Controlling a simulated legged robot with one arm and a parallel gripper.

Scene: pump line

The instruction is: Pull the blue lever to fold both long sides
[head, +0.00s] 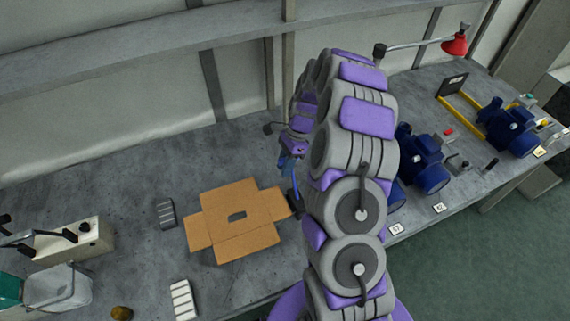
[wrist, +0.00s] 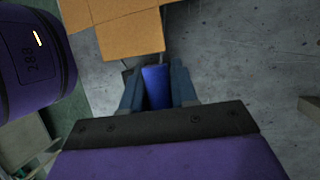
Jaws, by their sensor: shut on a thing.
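A flat, unfolded cardboard box (head: 236,218) lies on the grey bench in the head view, with its flaps spread out. Part of the cardboard also shows at the top of the wrist view (wrist: 128,32). The blue lever (wrist: 157,86) stands between the two fingers of my gripper (wrist: 158,90), just beside the cardboard's edge. My gripper is shut on the lever. In the head view my gripper (head: 289,165) is at the right of the cardboard, and my arm hides part of that area. The lever shows there as a thin blue piece (head: 296,188).
Several blue pumps (head: 424,160) stand on the bench at the right, behind my arm. A red lamp (head: 454,44) is at the back right. A beige box with black handles (head: 75,240) and a clear container (head: 58,288) are at the left. Small grey blocks (head: 166,213) lie near the cardboard.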

